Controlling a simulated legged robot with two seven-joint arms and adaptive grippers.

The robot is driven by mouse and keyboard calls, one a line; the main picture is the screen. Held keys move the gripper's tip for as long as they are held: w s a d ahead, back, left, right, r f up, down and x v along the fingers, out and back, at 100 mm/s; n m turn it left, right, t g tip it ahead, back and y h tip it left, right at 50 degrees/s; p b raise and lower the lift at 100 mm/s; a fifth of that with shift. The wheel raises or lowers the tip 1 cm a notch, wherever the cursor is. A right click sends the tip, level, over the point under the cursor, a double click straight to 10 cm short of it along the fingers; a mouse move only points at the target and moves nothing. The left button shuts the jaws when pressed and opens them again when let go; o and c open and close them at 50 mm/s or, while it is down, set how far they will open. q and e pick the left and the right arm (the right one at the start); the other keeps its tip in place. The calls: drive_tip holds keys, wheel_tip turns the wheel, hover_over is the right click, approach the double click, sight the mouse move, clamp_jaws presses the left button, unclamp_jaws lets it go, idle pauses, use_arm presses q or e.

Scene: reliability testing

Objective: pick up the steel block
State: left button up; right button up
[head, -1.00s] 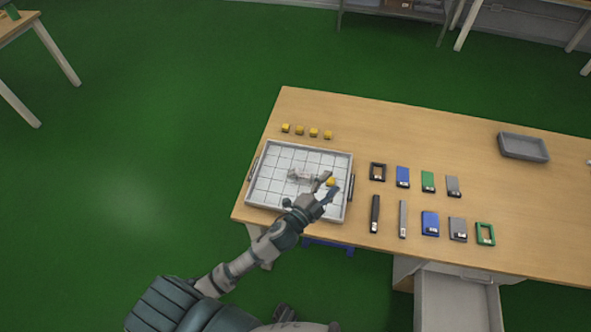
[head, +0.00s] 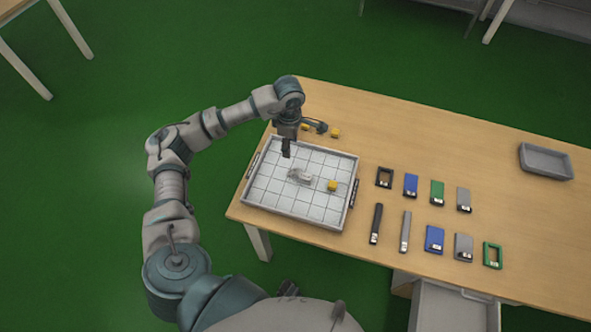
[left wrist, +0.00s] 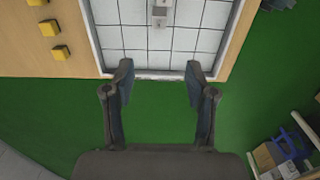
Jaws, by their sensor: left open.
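The steel block looks to be the grey metallic piece (head: 300,176) lying near the middle of the white gridded tray (head: 262,209). In the left wrist view the piece (left wrist: 161,20) shows at the top edge, partly cut off, with the tray (left wrist: 205,57) around it. My left gripper (head: 304,139) is above the tray's far edge, fingers spread and empty. In the left wrist view the gripper (left wrist: 159,68) is open, its fingertips near the tray's rim, with the grey piece beyond them and apart. My right gripper is not in view.
More yellow cubes (head: 335,133) stand behind the tray, partly hidden by my arm. Several flat coloured parts (head: 434,240) lie to the right. A grey bin (head: 546,161) stands at the far right.

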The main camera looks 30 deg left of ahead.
sight(293, 171)
use_arm(q)
wheel_tip(293, 171, down, 12)
drive_tip(key=shift+d+r, duration=0.1)
drive_tip(key=shift+r, duration=0.1)
drive_tip(key=f, duration=0.5)
drive_tip(key=shift+w+d, duration=0.25)
clamp_jaws()
